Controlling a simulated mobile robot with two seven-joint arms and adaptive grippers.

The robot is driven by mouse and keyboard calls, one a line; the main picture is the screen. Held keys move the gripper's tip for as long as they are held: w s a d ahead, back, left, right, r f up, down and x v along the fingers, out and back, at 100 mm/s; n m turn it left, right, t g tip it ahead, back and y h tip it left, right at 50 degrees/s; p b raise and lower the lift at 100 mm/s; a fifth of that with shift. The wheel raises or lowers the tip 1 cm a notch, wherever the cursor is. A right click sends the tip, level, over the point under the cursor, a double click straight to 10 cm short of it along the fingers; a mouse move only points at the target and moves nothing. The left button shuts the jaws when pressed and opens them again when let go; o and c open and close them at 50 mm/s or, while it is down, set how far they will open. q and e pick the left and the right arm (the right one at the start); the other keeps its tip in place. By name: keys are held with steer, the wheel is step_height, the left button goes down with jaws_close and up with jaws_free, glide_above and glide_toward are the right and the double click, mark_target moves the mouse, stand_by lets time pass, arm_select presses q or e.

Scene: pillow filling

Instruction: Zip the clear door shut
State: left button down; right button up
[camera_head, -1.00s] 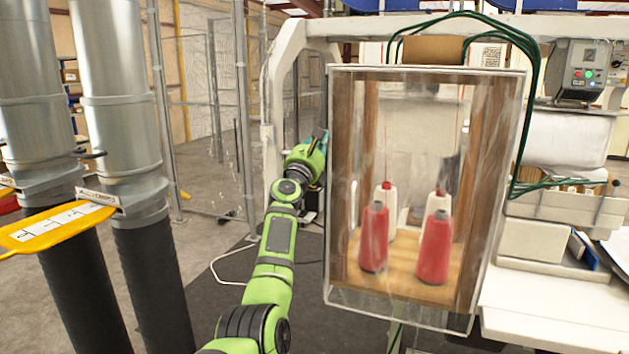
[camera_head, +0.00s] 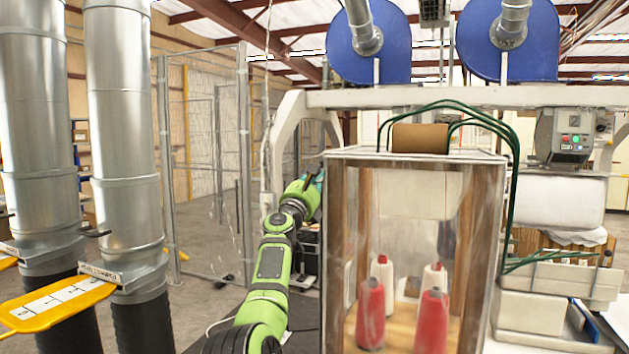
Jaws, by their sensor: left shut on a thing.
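The clear door (camera_head: 408,215) covers the front of a wooden-framed cabinet in the middle of the head view. Red and white thread cones, such as a red one (camera_head: 431,322), show through it. My left gripper (camera_head: 315,183) is at the cabinet's upper left edge, beside the door. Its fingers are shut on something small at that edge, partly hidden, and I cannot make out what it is. The zip itself cannot be made out. The door looks flat over the front. My right gripper is not in the view.
Two metal ducts (camera_head: 122,150) with a yellow plate (camera_head: 62,305) stand at the left. A wire fence (camera_head: 205,160) is behind my left arm. Green hoses (camera_head: 515,190) hang along the cabinet's right side. A control box (camera_head: 571,137) with buttons is at the right.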

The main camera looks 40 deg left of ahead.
arm_select(q)
steer(key=c, duration=1.3)
jaws_free()
steer(key=shift+d, duration=0.15)
steer(key=shift+s+f, duration=0.1)
steer(key=s+d, duration=0.1)
steer(key=s, duration=0.3)
steer(key=s+d, duration=0.1)
steer(key=s, duration=0.3)
steer(key=s+d, duration=0.1)
steer(key=s, duration=0.3)
steer(key=shift+s+d+f, duration=0.1)
steer(key=shift+s+f, duration=0.05)
steer(key=shift+s, duration=0.1)
steer(key=shift+w+f, duration=0.1)
